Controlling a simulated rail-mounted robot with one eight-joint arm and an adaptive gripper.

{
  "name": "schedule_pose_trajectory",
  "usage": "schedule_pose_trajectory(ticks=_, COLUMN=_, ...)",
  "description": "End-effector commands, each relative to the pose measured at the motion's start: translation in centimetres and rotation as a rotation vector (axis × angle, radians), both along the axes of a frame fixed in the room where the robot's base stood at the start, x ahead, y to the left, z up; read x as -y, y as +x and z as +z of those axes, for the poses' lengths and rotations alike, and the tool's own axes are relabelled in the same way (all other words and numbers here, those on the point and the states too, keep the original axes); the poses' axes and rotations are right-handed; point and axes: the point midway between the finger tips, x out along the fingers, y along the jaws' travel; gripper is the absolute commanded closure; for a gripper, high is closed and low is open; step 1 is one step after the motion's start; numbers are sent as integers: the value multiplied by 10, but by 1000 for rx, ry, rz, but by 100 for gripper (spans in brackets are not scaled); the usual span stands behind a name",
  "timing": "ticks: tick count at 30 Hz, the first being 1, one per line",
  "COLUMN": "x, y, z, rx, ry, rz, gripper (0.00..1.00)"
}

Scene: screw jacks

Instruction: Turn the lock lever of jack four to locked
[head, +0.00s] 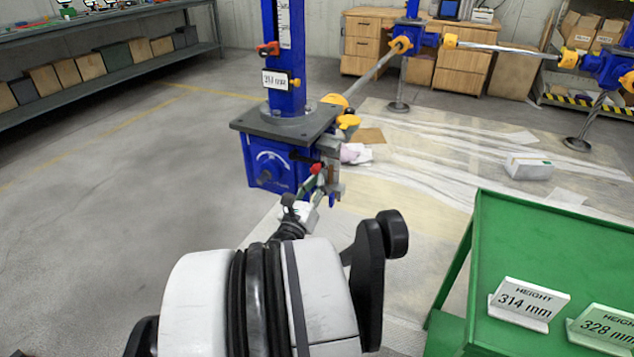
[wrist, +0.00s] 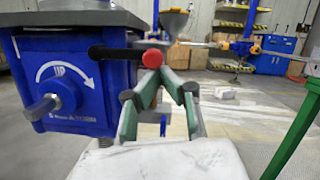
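The nearest blue jack (head: 283,165) stands left of centre; I can read no jack number on it. Its gearbox (wrist: 65,95) with a white UP arrow fills the left of the wrist view. A dark lever (wrist: 112,53) runs sideways from the gearbox to a red ball (wrist: 152,58), which also shows in the head view (head: 316,168). My gripper (wrist: 163,72) has its fingers drawn together, with the tips right at the red ball. The ball partly hides the tips, so I cannot tell whether they touch it. A red-handled part (head: 268,49) sits higher on the column.
A green table (head: 560,240) with height cards (head: 528,300) stands at the right. Other blue jacks (head: 419,65) joined by bars stand behind. Yellow-and-grey parts (head: 348,121) stick out beside the near jack's plate. The floor at left is clear.

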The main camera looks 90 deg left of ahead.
Motion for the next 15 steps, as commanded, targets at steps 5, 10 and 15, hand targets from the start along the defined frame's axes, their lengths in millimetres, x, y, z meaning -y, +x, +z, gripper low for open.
schedule_pose_trajectory(ticks=5, x=0, y=1, z=-3, rx=1, ry=0, rz=-1, gripper=100)
schedule_pose_trajectory(ticks=10, x=1, y=10, z=-24, rx=1, ry=0, rz=-6, gripper=100)
schedule_pose_trajectory(ticks=15, x=16, y=13, z=-40, rx=0, ry=0, rz=-9, gripper=100)
